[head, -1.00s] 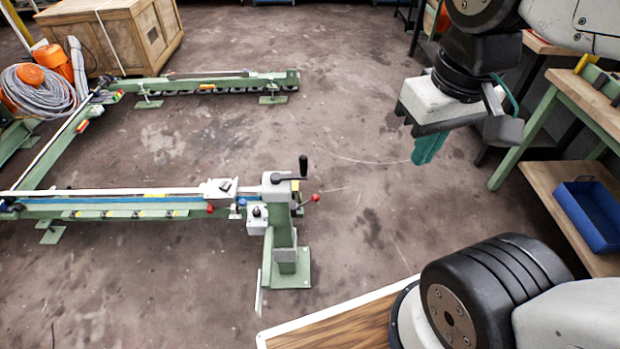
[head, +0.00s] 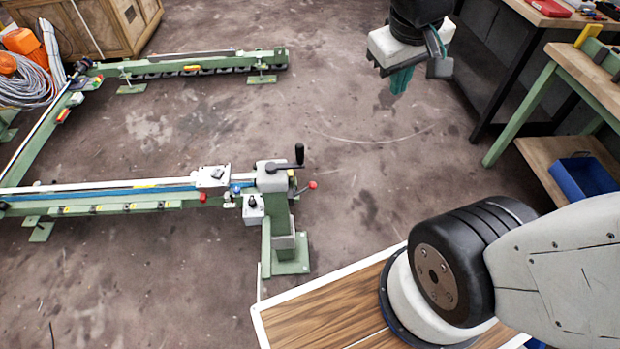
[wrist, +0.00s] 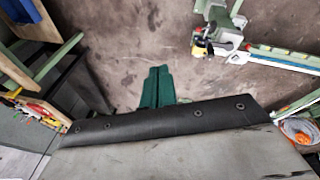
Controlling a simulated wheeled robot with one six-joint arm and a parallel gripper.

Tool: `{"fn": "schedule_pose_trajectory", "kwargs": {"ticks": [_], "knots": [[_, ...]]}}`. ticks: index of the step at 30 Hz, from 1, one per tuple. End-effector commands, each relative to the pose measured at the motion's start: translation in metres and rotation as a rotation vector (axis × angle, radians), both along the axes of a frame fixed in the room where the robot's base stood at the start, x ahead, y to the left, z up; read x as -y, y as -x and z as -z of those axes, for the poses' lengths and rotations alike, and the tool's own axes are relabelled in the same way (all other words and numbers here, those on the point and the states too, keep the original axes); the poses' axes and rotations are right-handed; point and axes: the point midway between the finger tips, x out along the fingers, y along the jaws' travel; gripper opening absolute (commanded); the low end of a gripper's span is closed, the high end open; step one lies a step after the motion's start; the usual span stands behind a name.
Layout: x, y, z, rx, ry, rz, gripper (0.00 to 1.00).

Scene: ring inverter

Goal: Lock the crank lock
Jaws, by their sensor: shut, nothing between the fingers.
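The crank (head: 299,154) with its black upright handle sits on top of the grey head of the green post, at the right end of the rail in the head view. A lever with a red knob (head: 312,185) sticks out to the right just below it; I cannot tell which part is the lock. My gripper (head: 400,82) has green fingers, is shut and empty, and hangs in the air up and to the right of the crank, well apart from it. In the wrist view the shut fingers (wrist: 157,85) show, with the green machine end (wrist: 218,35) beyond them.
The green rail frame (head: 120,203) runs left from the post. A wooden crate (head: 110,22) and cable coil (head: 30,85) stand at the back left. A workbench with a blue bin (head: 583,178) is at the right. Bare floor lies between post and bench.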

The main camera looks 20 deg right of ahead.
Motion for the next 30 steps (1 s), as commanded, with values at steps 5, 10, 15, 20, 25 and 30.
{"fn": "schedule_pose_trajectory", "kwargs": {"ticks": [5, 10, 15, 20, 25, 30], "knots": [[0.042, -0.084, 0.038, 0.059, 0.129, -0.093, 0.00], [0.067, -0.154, 0.090, 0.120, 0.181, -0.243, 0.00], [0.074, -0.205, 0.162, 0.170, 0.144, -0.421, 0.00], [0.063, -0.229, 0.242, 0.212, 0.023, -0.593, 0.00], [0.036, -0.224, 0.327, 0.253, -0.185, -0.749, 0.00], [0.006, -0.200, 0.385, 0.289, -0.398, -0.843, 0.00]]}}
